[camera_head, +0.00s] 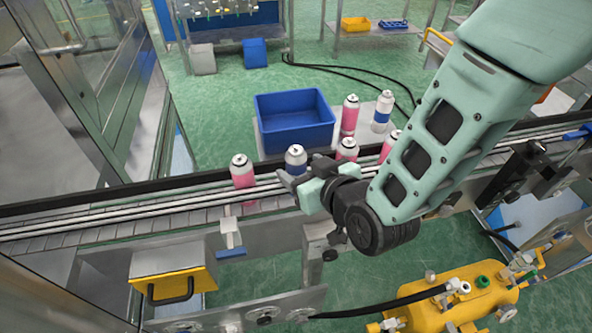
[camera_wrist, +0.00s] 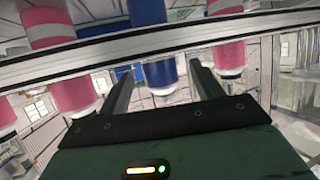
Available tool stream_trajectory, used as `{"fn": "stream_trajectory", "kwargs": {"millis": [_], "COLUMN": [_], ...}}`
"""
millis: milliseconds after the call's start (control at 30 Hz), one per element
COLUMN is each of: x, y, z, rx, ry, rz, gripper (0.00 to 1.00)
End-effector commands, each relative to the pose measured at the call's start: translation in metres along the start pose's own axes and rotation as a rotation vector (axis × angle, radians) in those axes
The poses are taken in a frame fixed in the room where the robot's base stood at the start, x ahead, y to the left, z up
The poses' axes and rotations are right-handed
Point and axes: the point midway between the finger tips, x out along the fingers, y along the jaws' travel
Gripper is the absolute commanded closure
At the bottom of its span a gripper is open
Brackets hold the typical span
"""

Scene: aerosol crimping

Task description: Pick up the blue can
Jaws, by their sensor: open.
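The blue can (camera_head: 296,160), with a white top, stands upright on the conveyor, between two pink cans. Its lower part is hidden behind my gripper (camera_head: 302,176) in the head view. In the wrist view the blue can (camera_wrist: 149,13) shows above and below a rail that crosses in front of it. My gripper (camera_wrist: 162,72) is open, with its two fingers pointing toward the can. The can's lower part in that picture lies between the fingers. I cannot tell whether either finger touches it.
Pink cans stand on the conveyor to the left (camera_head: 243,172) and right (camera_head: 347,150) of the blue can. Behind the conveyor are a blue bin (camera_head: 293,120), another pink can (camera_head: 350,113) and a white-and-blue can (camera_head: 382,112). A metal rail (camera_wrist: 60,65) runs along the cans.

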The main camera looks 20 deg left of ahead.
Motion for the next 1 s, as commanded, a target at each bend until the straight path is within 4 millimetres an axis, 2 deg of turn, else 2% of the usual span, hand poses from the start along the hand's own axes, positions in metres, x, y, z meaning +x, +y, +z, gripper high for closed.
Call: {"fn": "stream_trajectory", "kwargs": {"millis": [167, 400, 433, 600, 1000], "x": [0.017, 0.02, 0.02, 0.019, 0.018], "y": [0.0, 0.0, 0.0, 0.0, 0.001], "z": [-0.001, 0.0, 0.0, 0.0, -0.003], "rx": [0.0, 0.0, 0.0, 0.0, 0.0], "ry": [0.0, 0.0, 0.0, 0.0, 0.002], "rz": [0.0, 0.0, 0.0, 0.0, 0.0], "gripper": [0.34, 0.34, 0.37, 0.83, 0.83]}}
